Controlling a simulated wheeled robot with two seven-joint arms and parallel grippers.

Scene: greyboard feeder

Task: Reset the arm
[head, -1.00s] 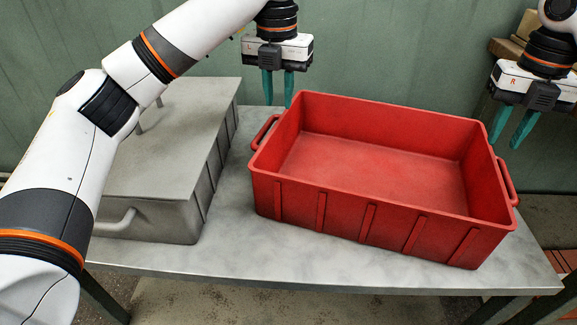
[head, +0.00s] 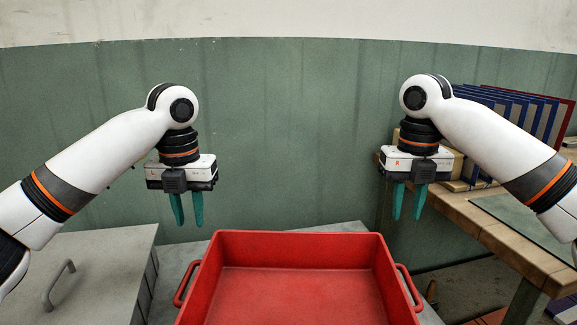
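My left gripper (head: 186,208) hangs with its teal fingers pointing down, above and left of the red crate's far left corner. Its fingers are apart with nothing between them. My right gripper (head: 407,201) hangs at about the same height, above and right of the crate's far right corner. Its fingers are also apart and empty. Both arms are bent in a roughly mirrored pose, one on each side of the picture.
An empty red crate (head: 300,240) stands on the grey metal table (head: 345,227). A grey lidded box (head: 100,250) stands left of it. At the right, a wooden bench (head: 500,232) holds blue and red upright boards (head: 520,108). A green wall is behind.

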